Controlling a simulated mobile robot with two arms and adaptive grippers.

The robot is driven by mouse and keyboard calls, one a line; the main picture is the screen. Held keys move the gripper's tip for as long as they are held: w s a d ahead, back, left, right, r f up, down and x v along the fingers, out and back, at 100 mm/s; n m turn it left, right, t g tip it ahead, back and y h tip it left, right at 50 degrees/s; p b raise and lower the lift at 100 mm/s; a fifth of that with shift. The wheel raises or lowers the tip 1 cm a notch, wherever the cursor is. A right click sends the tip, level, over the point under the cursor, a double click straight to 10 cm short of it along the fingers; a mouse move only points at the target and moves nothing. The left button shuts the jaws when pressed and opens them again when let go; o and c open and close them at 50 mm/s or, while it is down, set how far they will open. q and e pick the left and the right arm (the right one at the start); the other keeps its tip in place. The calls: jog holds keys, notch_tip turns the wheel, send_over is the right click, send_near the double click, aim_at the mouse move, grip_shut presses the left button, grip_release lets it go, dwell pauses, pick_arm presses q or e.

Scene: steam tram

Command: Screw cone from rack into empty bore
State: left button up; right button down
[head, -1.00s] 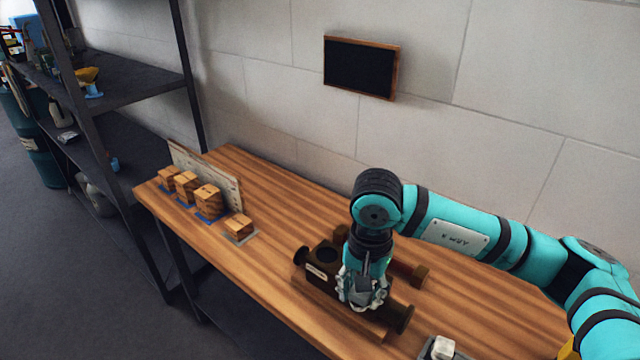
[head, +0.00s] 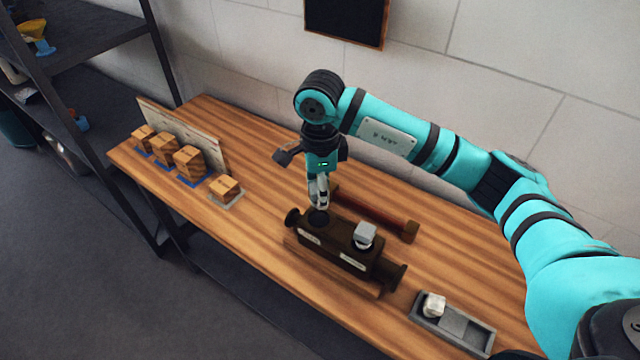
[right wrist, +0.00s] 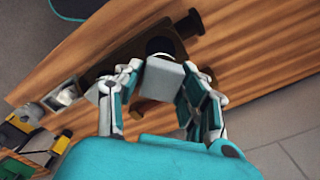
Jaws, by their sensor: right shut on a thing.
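The brown block (head: 340,258) lies on the wooden bench, with small pale labels on its front. Its left bore (head: 318,216) shows as a dark opening just below my right gripper (head: 319,203). A grey square head (head: 365,235) stands up from the block's right part. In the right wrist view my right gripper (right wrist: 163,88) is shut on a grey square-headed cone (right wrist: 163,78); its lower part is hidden. A dark round shape (right wrist: 160,46) shows just beyond it. The grey rack (head: 482,337) at the bench's front right holds one whitish piece (head: 433,305). My left gripper is not in view.
A reddish rod with a brown end knob (head: 410,231) lies behind the block. Several wooden blocks (head: 188,160) stand at the bench's left end before an upright board (head: 180,135). Dark shelves stand further left. The bench between is clear.

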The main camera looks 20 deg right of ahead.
jog(key=shift+f, duration=0.7)
jog(key=shift+f+b, duration=0.5)
jog(key=shift+f, duration=0.1)
jog(key=shift+f+b, duration=0.65)
jog(key=shift+f, duration=0.05)
jog(key=shift+f+b, duration=0.6)
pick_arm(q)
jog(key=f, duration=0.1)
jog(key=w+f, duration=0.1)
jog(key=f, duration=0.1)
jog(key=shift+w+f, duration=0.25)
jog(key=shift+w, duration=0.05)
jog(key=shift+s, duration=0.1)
